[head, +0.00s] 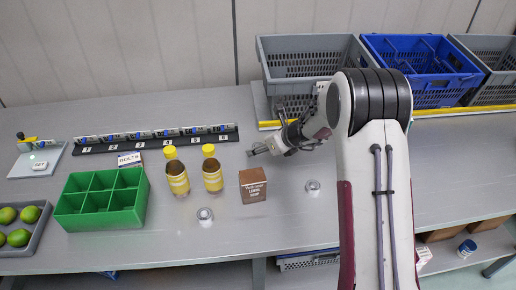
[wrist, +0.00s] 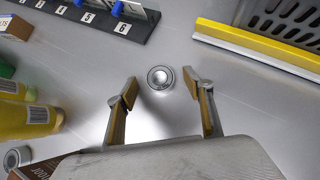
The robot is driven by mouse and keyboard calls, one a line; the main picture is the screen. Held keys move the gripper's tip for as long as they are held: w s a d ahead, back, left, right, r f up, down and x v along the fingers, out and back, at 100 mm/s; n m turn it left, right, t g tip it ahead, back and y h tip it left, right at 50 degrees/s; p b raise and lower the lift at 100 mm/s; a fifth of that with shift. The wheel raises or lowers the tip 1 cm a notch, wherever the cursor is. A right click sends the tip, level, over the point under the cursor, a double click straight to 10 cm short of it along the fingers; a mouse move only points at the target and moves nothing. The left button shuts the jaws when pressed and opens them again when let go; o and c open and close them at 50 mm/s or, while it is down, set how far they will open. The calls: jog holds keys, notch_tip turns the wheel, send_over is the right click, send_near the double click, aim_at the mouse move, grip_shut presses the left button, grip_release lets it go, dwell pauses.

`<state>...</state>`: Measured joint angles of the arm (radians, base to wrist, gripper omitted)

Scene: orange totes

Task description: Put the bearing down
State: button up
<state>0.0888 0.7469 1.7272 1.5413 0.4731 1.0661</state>
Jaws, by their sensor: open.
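The bearing (wrist: 160,78) is a small round metal ring that appears to lie flat on the grey table in the wrist view. My gripper (wrist: 157,82) is open, with a finger on each side of the bearing and clear gaps between. In the head view my gripper (head: 254,152) is low over the table, between the numbered strip and the yellow rail. I cannot make out the bearing there; the gripper seems to hide it.
A brown box (head: 253,186) and two yellow bottles (head: 178,180) stand nearby. Small metallic cylinders (head: 205,216) (head: 313,187) sit on the table. A green divided tray (head: 102,200) is at left. A numbered strip (head: 157,138) and a grey crate (head: 310,62) lie behind.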

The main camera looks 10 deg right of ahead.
dwell(0.3)
jog(key=c, duration=1.4)
jog(key=shift+o, duration=0.2)
jog(key=shift+r, duration=0.2)
notch_tip(320, 180, up, 10)
jog(key=shift+f, duration=0.15)
